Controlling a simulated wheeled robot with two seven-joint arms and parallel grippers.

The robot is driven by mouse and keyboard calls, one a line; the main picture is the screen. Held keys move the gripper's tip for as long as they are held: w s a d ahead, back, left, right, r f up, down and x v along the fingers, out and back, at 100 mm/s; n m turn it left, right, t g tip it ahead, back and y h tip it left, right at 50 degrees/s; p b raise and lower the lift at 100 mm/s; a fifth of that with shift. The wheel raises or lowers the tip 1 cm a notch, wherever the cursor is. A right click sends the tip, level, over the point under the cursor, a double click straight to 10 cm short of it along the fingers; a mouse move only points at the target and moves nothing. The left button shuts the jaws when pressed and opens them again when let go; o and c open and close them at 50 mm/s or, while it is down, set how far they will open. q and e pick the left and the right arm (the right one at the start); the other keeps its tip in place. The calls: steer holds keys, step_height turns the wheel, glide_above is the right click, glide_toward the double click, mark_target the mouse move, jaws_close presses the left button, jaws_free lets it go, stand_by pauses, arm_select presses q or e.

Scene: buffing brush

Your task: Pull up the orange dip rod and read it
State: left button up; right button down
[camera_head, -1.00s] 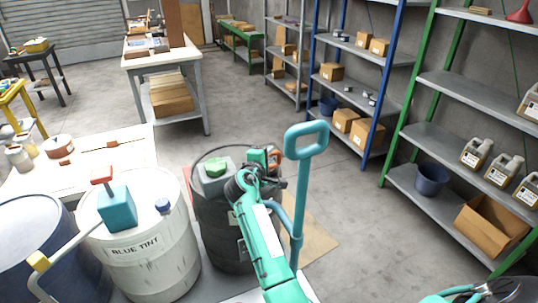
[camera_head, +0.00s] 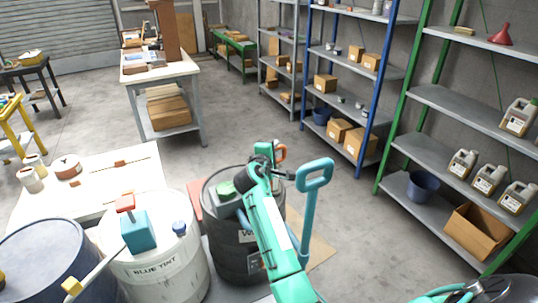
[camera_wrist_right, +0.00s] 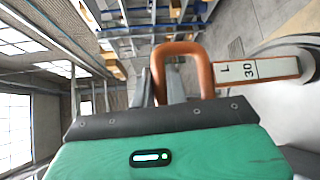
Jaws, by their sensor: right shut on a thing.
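The orange dip rod's loop handle (camera_head: 281,152) shows just right of my right gripper (camera_head: 268,158), above the rear of the black drum (camera_head: 237,244). In the right wrist view the orange loop (camera_wrist_right: 184,49) stands between the jaws of my right gripper (camera_wrist_right: 165,88), which is shut on it. A white strip with orange edges (camera_wrist_right: 262,70), marked "L" and "30", extends to the right of the loop. Where the rod meets the drum is hidden by my arm in the head view. My left gripper is out of view.
A white "BLUE TINT" drum (camera_head: 160,270) with a teal pump (camera_head: 138,231), and a blue drum (camera_head: 45,265), stand to the left.

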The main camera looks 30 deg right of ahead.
step_height(320, 180, up, 17)
steer(key=p, duration=1)
steer(key=shift+r+p, duration=0.2)
steer(key=shift+p, duration=0.1)
steer(key=c, duration=1.4)
jaws_free()
steer(key=shift+d+f, duration=0.1)
steer(key=shift+d, duration=0.05)
